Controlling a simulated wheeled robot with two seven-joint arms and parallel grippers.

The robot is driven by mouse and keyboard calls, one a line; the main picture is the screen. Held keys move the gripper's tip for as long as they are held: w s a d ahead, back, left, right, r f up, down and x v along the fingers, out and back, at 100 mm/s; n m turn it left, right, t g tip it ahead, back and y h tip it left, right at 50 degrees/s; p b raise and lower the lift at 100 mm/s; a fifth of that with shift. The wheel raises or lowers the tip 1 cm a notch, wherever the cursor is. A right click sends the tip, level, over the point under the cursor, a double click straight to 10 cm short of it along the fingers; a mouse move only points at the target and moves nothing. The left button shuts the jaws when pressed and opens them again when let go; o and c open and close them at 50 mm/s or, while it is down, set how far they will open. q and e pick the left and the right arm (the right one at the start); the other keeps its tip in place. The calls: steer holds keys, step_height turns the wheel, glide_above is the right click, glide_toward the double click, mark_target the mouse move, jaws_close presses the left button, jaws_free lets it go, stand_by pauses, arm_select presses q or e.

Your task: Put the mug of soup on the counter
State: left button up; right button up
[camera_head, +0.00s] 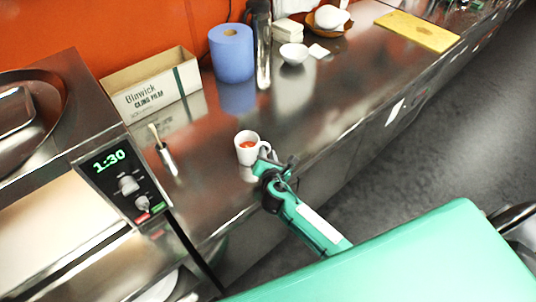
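A white mug (240,155) with orange-red soup in it stands upright on the steel counter (310,125), near the front edge. Its base meets its reflection in the steel, and its handle points right. My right gripper (274,162), dark with green parts, is at the handle side of the mug, reaching in from the front. Its fingertips are small and overlap the handle's lower end, so I cannot tell whether they grip it. My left gripper is out of view.
An oven with a 1:30 display (110,160) stands at left. A brush in a steel holder (167,160), a cling film box (155,92), a blue paper roll (232,55), a steel flask (262,50) and a white bowl (294,54) stand behind. The counter right of the mug is clear.

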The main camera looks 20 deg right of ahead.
steer(key=shift+o, duration=0.2)
steer(key=shift+r, duration=0.15)
steer(key=b+v, duration=0.2)
steer(key=v, duration=0.8)
steer(key=shift+s+a, duration=0.15)
steer(key=shift+s, duration=0.15)
steer(key=shift+s+a+r, duration=0.15)
steer(key=shift+s+r, duration=0.05)
steer(key=shift+s, duration=0.45)
